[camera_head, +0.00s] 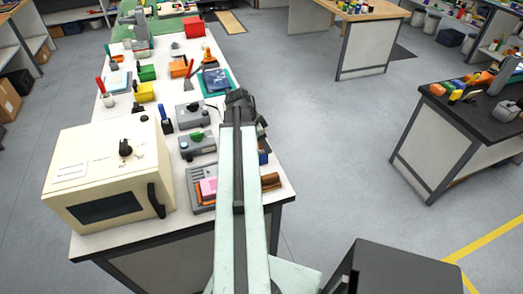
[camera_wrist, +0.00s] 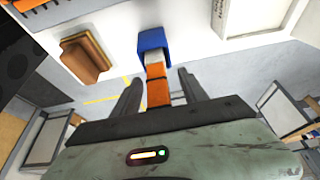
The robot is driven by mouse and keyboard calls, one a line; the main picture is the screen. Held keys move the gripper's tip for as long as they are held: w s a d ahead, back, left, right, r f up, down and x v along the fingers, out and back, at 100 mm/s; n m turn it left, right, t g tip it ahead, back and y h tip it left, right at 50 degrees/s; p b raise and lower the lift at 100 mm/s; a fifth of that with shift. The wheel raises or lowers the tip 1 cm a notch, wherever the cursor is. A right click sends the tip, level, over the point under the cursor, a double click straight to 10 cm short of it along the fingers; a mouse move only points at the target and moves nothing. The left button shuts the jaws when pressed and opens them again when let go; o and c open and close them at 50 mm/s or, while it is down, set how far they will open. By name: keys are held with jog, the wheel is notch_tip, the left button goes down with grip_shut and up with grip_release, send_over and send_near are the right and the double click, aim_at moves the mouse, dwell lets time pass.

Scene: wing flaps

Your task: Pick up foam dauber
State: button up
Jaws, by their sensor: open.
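My gripper (camera_wrist: 159,80) is open in the wrist view, its two dark fingers spread apart. A slim piece with orange and white bands (camera_wrist: 156,84) shows between the fingers and joins or sits against a blue block (camera_wrist: 153,39). This may be the foam dauber, but I cannot tell for sure. I see no clear contact between it and the fingers. In the head view my arm covers most of that spot, and only a sliver of blue (camera_head: 263,157) shows beside it.
A brown block (camera_wrist: 86,57) lies left of the blue block in the wrist view, near the bench edge. The head view shows a cream oven (camera_head: 107,172), a grey tray (camera_head: 203,201) with a pink block (camera_head: 209,187), and grey devices (camera_head: 197,144).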

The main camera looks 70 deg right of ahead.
jog(key=shift+r, duration=0.1)
grip_shut()
jog(key=shift+r, duration=0.1)
